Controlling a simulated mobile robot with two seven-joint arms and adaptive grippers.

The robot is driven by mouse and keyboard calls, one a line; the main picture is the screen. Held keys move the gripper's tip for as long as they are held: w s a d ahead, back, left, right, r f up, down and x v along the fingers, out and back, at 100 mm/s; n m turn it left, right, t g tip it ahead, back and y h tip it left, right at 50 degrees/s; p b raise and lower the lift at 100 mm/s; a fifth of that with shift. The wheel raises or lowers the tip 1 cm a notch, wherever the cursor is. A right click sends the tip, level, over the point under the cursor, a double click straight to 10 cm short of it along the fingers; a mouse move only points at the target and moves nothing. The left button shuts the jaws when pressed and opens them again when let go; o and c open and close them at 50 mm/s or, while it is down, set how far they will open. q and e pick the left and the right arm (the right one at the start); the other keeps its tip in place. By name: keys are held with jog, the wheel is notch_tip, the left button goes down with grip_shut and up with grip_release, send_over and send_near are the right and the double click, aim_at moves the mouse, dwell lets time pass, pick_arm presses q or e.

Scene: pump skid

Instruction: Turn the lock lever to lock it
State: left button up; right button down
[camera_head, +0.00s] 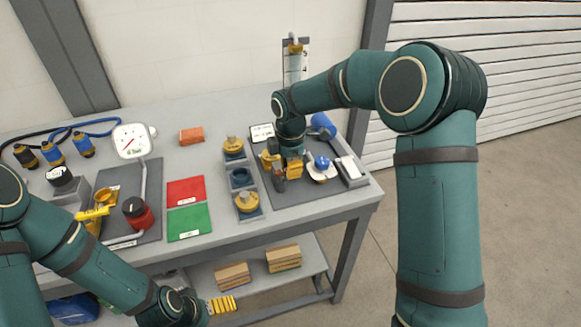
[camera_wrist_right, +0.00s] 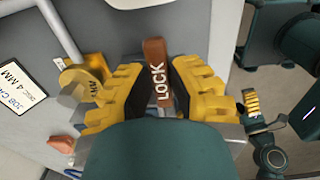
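The lock lever (camera_wrist_right: 156,75) is an orange-brown bar with the white word LOCK on it, in the middle of the right wrist view. My right gripper (camera_wrist_right: 160,85) has its yellow fingers with dark pads on both sides of the lever, apparently touching it. In the head view my right gripper (camera_head: 283,172) is low over the right part of the bench, and the lever cannot be made out behind it. My left gripper (camera_head: 222,305) is at the bottom of the head view, in front of the bench and away from the lever; its finger gap does not show.
A blue-knobbed part (camera_head: 322,163) and a blue cylinder (camera_head: 323,125) are close to my right gripper. Yellow-topped parts (camera_head: 247,201) stand left of it. Red (camera_head: 185,191) and green (camera_head: 188,222) mats lie mid-bench. A pressure gauge (camera_head: 131,141) stands farther left.

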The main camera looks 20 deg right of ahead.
jog(key=shift+s, duration=0.15)
jog(key=m, duration=0.2)
jog(key=s+m+p, duration=0.1)
jog(key=m, duration=0.1)
jog(key=shift+a+m+p, duration=0.15)
jog(key=shift+m+p, duration=0.15)
jog(key=shift+m, duration=0.1)
jog(key=m, duration=0.3)
jog(key=s+m+p, duration=0.1)
jog(key=shift+a, duration=0.3)
jog(key=m, duration=0.3)
jog(key=a+m, duration=0.1)
jog(key=m, duration=0.1)
jog(key=shift+s+f+p, duration=0.1)
jog(key=shift+s+p, duration=0.2)
jog(key=shift+p, duration=0.05)
jog(key=shift+s+a+m+p, duration=0.1)
jog(key=shift+a+m+p, duration=0.15)
jog(key=shift+m, duration=0.8)
jog(key=shift+a+m+p, duration=0.15)
jog(key=shift+a+m, duration=0.05)
jog(key=shift+m, duration=0.85)
jog(key=c, duration=0.9)
grip_release()
